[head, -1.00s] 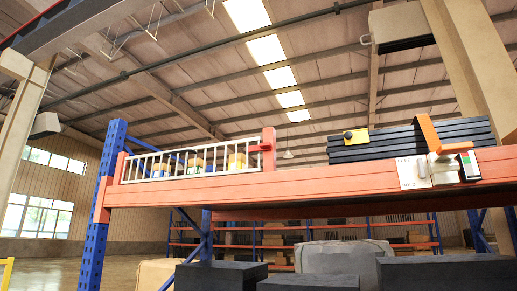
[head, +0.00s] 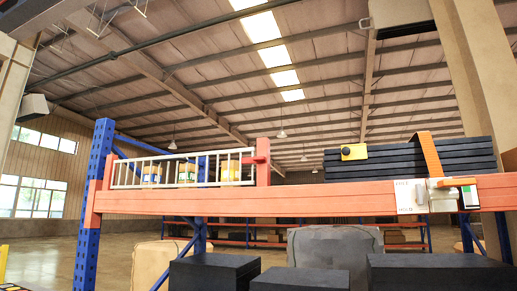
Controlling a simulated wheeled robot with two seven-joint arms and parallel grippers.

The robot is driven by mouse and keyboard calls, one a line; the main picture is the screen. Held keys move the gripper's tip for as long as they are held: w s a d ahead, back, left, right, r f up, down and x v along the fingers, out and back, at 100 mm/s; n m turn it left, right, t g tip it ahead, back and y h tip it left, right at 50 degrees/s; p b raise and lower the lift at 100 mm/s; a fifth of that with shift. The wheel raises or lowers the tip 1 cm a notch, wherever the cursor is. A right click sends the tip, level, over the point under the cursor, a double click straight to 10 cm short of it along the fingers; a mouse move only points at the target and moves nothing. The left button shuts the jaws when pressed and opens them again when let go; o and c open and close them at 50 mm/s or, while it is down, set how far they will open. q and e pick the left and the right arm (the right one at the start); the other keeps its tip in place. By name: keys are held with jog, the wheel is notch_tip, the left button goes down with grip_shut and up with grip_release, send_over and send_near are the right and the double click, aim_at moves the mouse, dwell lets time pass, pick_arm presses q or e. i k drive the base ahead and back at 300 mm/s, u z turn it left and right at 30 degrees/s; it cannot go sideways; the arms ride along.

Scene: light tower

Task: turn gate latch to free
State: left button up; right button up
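A white barred gate (head: 180,171) stands upright on the orange shelf beam (head: 300,203), at the left of the head view. Its right end meets an orange post (head: 263,161) with a short red piece reaching left onto the gate. On the beam at the right is a white plate (head: 410,196) marked FREE above and HELD below. I cannot tell which mark the lever stands for. Neither gripper shows.
Black boxes (head: 214,272) and a grey bundle (head: 335,250) stand below. A blue upright (head: 92,210) holds the beam's left end.

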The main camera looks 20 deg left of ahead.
aim_at(260, 159)
jog(key=z, duration=0.05)
jog(key=k, duration=0.45)
jog(key=u, duration=0.75)
jog(key=i, duration=1.3)
jog(key=z, duration=0.65)
